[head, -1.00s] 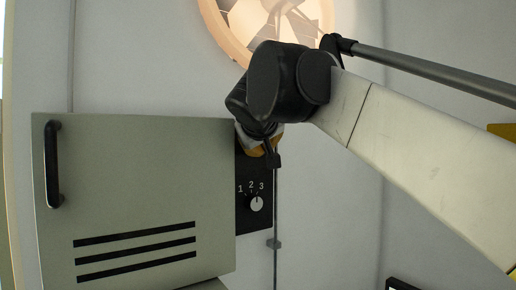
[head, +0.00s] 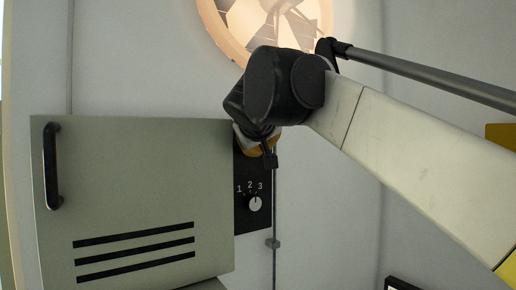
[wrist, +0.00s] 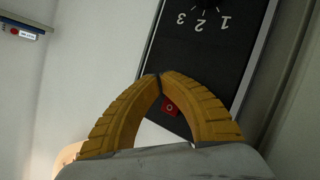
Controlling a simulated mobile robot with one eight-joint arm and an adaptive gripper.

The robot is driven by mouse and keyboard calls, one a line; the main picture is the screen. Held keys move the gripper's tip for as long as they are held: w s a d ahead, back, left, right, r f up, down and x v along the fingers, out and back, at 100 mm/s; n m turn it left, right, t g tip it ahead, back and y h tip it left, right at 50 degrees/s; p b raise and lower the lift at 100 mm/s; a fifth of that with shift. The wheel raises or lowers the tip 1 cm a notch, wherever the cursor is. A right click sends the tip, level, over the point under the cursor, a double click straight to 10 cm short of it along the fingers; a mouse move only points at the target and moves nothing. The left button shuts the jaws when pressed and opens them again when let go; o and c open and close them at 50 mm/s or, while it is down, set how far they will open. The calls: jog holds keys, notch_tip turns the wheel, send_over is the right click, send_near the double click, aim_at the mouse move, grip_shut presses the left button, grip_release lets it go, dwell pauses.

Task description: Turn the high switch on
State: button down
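A black control panel (head: 246,219) is mounted beside the grey cabinet. It carries a round dial (head: 255,204) with marks 1, 2 and 3. The panel also shows in the wrist view (wrist: 225,60), turned upside down, with the dial (wrist: 208,3) cut off at the top edge. A small red switch (wrist: 170,107) with a ring mark shows between my yellow fingers. My gripper (wrist: 160,76) is in front of the panel, its fingertips together and nothing seen held. In the head view my wrist hides the upper panel and the switch. I cannot tell whether the fingers touch the panel.
The grey cabinet door (head: 135,195) with a black handle (head: 52,167) stands just left of the panel. A thin vertical rod (head: 275,225) runs down to the right of it. A large round fan (head: 265,25) is above. Open wall lies to the right.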

jog(key=shift+s, duration=0.1)
jog(key=shift+s, duration=0.55)
jog(key=shift+d, duration=0.1)
jog(key=shift+w, duration=0.1)
jog(key=shift+s+d+r, duration=0.1)
jog(key=shift+s+d, duration=0.35)
jog(key=shift+s, duration=0.25)
jog(key=shift+s+d+r, duration=0.1)
jog(key=shift+s+d, duration=0.4)
jog(key=shift+s, duration=0.25)
jog(key=shift+s+d+r, duration=0.1)
jog(key=shift+s+d, duration=0.35)
jog(key=shift+s, duration=0.25)
